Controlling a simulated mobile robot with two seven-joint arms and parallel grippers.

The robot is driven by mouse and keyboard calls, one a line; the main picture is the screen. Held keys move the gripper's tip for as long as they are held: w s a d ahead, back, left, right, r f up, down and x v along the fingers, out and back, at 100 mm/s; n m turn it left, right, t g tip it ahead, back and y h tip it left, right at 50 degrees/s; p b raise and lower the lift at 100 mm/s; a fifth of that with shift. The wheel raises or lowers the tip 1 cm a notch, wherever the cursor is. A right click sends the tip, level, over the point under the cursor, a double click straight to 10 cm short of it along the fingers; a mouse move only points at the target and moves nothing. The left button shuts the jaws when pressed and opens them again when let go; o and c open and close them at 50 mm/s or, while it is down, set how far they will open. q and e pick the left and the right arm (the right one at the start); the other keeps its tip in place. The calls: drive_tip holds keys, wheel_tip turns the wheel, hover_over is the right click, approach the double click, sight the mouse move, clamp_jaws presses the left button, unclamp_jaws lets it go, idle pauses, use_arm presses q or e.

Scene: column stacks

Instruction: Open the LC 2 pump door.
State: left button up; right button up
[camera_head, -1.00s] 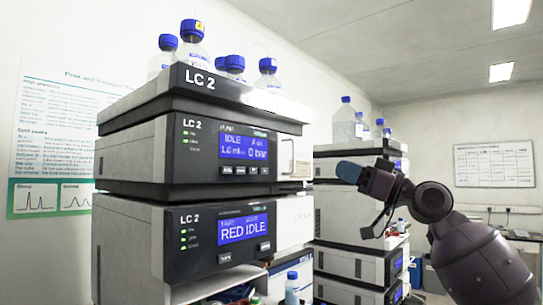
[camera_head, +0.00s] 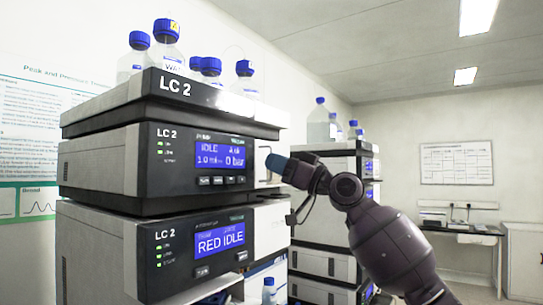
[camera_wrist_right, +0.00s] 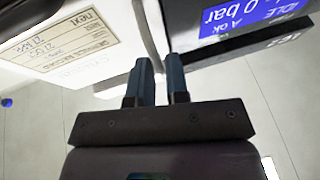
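The LC 2 pump (camera_head: 190,158) is the upper module of the stack, with a blue display reading IDLE and 0 bar. Its white door (camera_head: 261,149) is at the right end of its front and looks shut. A slim upright handle on it is partly hidden by my right gripper (camera_head: 274,163), whose fingertips are in front of the door. In the right wrist view the two dark fingers (camera_wrist_right: 161,75) stand a narrow gap apart, pointing at the white front beside the dark display panel (camera_wrist_right: 235,35). I see nothing clearly between them. My left gripper is not in view.
Blue-capped bottles (camera_head: 168,45) stand on the top tray (camera_head: 170,88). Another instrument stack (camera_head: 335,205) stands behind my right arm. Open floor shows in the right wrist view.

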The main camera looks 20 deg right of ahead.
drive_tip(key=shift+x, duration=0.8)
clamp_jaws()
drive_tip(key=shift+s, duration=0.1)
